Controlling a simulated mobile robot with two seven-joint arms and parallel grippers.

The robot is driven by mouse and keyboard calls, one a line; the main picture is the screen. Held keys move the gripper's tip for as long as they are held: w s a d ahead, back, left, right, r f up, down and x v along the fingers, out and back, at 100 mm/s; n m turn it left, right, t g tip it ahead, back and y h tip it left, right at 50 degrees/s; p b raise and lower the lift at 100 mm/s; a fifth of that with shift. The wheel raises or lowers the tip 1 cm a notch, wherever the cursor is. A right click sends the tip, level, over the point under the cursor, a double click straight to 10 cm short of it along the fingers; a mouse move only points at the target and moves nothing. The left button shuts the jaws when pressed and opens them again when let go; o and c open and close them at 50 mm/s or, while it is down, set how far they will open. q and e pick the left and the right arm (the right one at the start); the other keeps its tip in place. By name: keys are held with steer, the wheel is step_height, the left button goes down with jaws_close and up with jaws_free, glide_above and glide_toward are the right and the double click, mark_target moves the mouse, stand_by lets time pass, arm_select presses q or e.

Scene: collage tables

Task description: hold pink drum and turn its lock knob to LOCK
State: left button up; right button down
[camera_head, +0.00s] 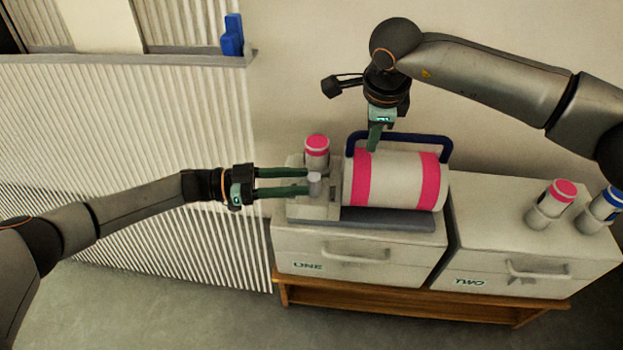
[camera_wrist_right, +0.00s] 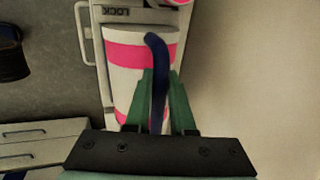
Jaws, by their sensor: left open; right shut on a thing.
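The pink drum (camera_head: 396,180), white with pink bands, lies on its side in a grey cradle on the cabinet marked ONE. My right gripper (camera_head: 375,143) is shut on its dark blue handle (camera_head: 447,148); the right wrist view shows the handle (camera_wrist_right: 157,55) between the green fingers (camera_wrist_right: 160,100). The grey lock knob (camera_head: 315,184) is at the drum's left end. My left gripper (camera_head: 307,182) is open, its fingertips on either side of the knob; contact cannot be told. A LOCK label (camera_wrist_right: 117,12) shows upside down in the right wrist view. The knob's pointer is not readable.
A pink-capped canister (camera_head: 317,150) stands close behind the knob. Cabinet TWO (camera_head: 500,225) on the right bears another pink-capped canister (camera_head: 551,205) and a blue-capped one (camera_head: 600,210). A corrugated panel (camera_head: 130,150) is on the left, with a blue object (camera_head: 232,36) on its ledge.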

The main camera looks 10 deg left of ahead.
arm_select(q)
steer(key=s+a, duration=0.1)
steer(key=a, duration=0.6)
steer(key=shift+s+a, duration=0.3)
steer(key=shift+a, duration=0.1)
arm_select(e)
steer(key=c, duration=0.7)
jaws_free()
